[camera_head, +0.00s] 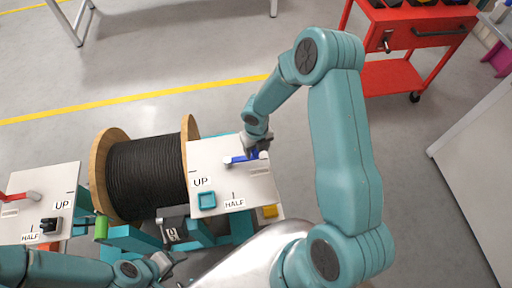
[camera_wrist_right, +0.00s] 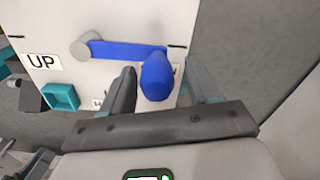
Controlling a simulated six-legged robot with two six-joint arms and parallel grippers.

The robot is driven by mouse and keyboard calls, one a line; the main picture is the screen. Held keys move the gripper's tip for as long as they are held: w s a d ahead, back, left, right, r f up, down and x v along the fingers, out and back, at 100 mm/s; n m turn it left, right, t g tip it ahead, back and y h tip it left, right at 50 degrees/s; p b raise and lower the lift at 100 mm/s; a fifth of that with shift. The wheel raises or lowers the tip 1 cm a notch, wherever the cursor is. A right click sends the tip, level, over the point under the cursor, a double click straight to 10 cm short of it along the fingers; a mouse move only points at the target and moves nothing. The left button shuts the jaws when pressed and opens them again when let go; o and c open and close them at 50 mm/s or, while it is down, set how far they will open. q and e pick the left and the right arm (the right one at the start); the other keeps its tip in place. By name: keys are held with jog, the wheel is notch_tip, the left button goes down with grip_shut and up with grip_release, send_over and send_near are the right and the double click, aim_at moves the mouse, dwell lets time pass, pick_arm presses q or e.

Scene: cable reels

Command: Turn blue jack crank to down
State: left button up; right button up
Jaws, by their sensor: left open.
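The blue crank (camera_head: 240,159) sits on a white panel (camera_head: 216,160) beside the cable reel. In the right wrist view its arm (camera_wrist_right: 125,49) runs from a grey hub (camera_wrist_right: 84,47) toward the right-hand tick mark. Its blue handle (camera_wrist_right: 157,76) stands between the fingers of my right gripper (camera_wrist_right: 162,88), with gaps on both sides. The handle partly covers a label there, showing only a "W". My right gripper (camera_head: 258,146) hides the crank's far end in the head view. My left gripper (camera_head: 167,265) is open and empty at the lower left.
A black cable reel (camera_head: 146,175) stands left of the panel. A second white panel (camera_head: 40,200) with a red crank (camera_head: 22,196) is at far left. A teal square part (camera_head: 207,200) sits by UP. A red cart (camera_head: 395,60) stands at the back right.

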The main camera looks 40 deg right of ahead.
jog(key=shift+w, duration=0.1)
jog(key=shift+r, duration=0.2)
notch_tip(320, 180, up, 16)
jog(key=p, duration=0.2)
jog(key=shift+a+f, duration=0.1)
dwell(0.4)
jog(key=s+a+f+n+y, duration=0.2)
jog(key=s+a+f+n, duration=0.5)
jog(key=n, duration=1.1)
jog(key=s+a+f+n+y, duration=0.2)
jog(key=s+a+f+n, duration=0.5)
jog(key=n, duration=1)
notch_tip(320, 180, down, 2)
jog(key=a, duration=0.2)
jog(key=shift+s+a+f+n, duration=0.2)
jog(key=shift+s+a+n, duration=0.1)
jog(key=shift+s+n, duration=0.1)
